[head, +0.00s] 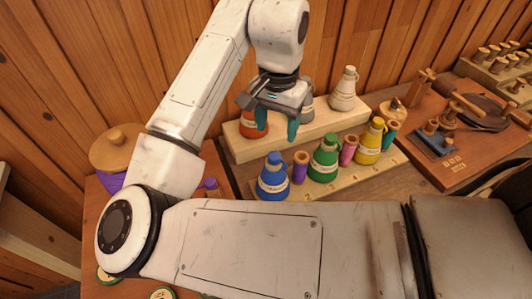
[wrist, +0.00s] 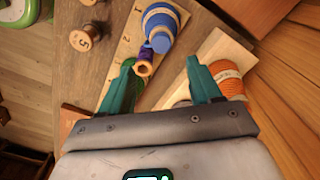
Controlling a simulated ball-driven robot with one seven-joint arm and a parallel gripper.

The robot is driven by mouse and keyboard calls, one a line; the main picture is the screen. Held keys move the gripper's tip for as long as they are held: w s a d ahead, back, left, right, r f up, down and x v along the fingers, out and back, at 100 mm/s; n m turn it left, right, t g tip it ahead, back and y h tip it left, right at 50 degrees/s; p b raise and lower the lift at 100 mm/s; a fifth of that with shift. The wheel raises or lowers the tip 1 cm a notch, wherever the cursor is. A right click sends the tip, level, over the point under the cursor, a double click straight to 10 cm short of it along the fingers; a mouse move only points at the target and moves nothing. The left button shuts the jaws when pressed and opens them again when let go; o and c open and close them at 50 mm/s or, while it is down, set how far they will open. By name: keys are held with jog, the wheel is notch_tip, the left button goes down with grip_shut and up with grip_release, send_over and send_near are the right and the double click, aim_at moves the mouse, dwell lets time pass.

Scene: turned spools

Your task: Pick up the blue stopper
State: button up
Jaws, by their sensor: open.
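The blue stopper (head: 272,182) looks like a squat bottle with a narrow rounded top and a pale label band. It stands upright at the left end of the front wooden strip. In the wrist view the blue stopper (wrist: 158,22) shows from above, beyond the fingertips and between their lines. A small purple spool (head: 299,168) stands close to its right; the purple spool (wrist: 146,60) also shows between the fingers in the wrist view. My gripper (head: 278,125) is open with teal fingers pointing down, above and behind the blue stopper. Nothing is held by the fingers (wrist: 160,66).
Green (head: 324,158) and yellow (head: 370,142) bottle-shaped pieces stand farther right on the strip, with a pink spool (head: 348,150) between them. An orange piece (wrist: 228,78) stands on the raised back strip beside a finger. A wooden wall (head: 170,50) rises behind.

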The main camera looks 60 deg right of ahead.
aim_at(274, 156)
jog(key=shift+w+a+f, duration=0.1)
jog(key=shift+f, duration=2.05)
jog(key=shift+a+f, duration=0.1)
jog(key=shift+f, duration=2.05)
jog(key=c, duration=1.1)
jog(key=shift+r, duration=0.1)
